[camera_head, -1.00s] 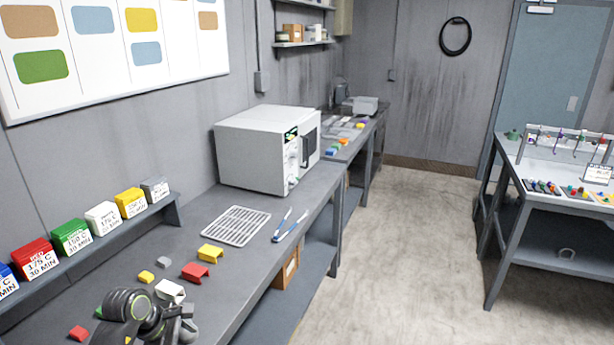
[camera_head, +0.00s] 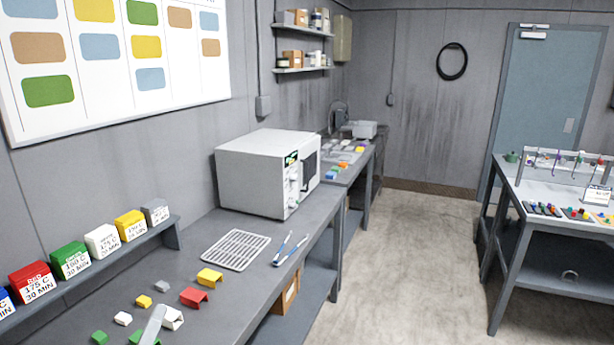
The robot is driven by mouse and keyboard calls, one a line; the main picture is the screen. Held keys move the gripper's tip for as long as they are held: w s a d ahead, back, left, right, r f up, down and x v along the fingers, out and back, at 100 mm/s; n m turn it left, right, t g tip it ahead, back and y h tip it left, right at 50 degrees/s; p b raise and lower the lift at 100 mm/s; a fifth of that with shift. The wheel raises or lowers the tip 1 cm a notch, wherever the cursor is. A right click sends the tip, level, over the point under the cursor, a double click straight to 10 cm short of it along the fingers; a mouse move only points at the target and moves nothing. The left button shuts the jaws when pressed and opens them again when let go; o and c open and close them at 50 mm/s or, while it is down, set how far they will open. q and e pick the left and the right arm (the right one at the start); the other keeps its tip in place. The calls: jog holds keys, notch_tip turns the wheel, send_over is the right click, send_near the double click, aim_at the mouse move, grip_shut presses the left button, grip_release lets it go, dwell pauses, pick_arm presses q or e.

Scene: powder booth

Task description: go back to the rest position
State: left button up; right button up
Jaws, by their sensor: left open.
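My right gripper is not in view.
A yellow bracket (camera_head: 209,277), a red bracket (camera_head: 193,297) and several small blocks lie on the bench. Behind them are a wire rack (camera_head: 236,250), blue-handled tongs (camera_head: 290,247) and a white oven (camera_head: 266,172). Labelled boxes line a ledge. Floor (camera_head: 400,260) is clear between benches.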

pick_arm(q)
jog(key=s+a+f+n+g+y, duration=0.85)
jog(key=a+f+n+y, duration=0.2)
jog(key=n, duration=0.85)
jog(key=s+d+f+n+g+h, duration=0.35)
jog(key=s+f+g, duration=0.2)
jog(key=s, duration=0.35)
jog(key=s+d+f+n+g+h, duration=0.2)
jog(key=s+d+f+n+g, duration=0.3)
jog(key=s, duration=0.5)
notch_tip(320, 180, down, 32)
jog(key=a+b, duration=0.3)
jog(key=b, duration=0.2)
jog(key=s+d+f+g+b, duration=0.1)
jog(key=s+f+b, duration=0.3)
jog(key=s+f, duration=1.1)
notch_tip(320, 180, down, 4)
jog(key=shift+d+f+m+g+h+b, duration=0.1)
jog(key=shift+d+m+g+h+b, duration=0.3)
jog(key=shift+g, duration=0.1)
